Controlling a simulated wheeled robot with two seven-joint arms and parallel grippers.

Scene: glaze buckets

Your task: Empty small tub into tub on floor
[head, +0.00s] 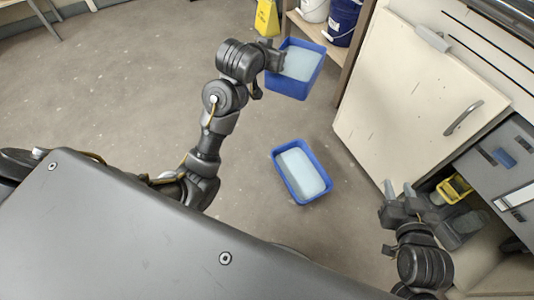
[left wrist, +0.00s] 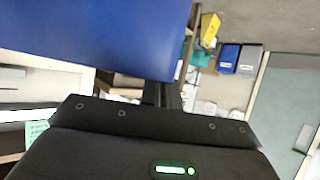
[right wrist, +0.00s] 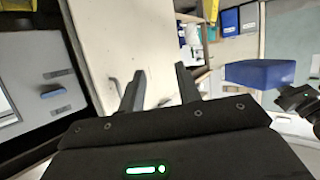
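A blue tub (head: 317,78) with pale contents is held up at its left side by my left gripper (head: 276,62), which is shut on its rim. In the left wrist view the tub's blue wall (left wrist: 100,35) fills the top left and hides much of the fingers. In the head view it looks roughly level. A second blue tub (head: 322,192), also holding pale contents, stands on the floor below and nearer my body. My right gripper (head: 399,190) is open and empty, its fingers (right wrist: 160,90) apart in front of the cream cabinet door.
An open cream cabinet door (head: 395,85) stands right of the tubs. A yellow container (head: 454,188) is inside the cabinet. A shelf with white and dark blue buckets (head: 341,20) and a yellow floor sign (head: 267,18) are behind. Floor on the left is clear.

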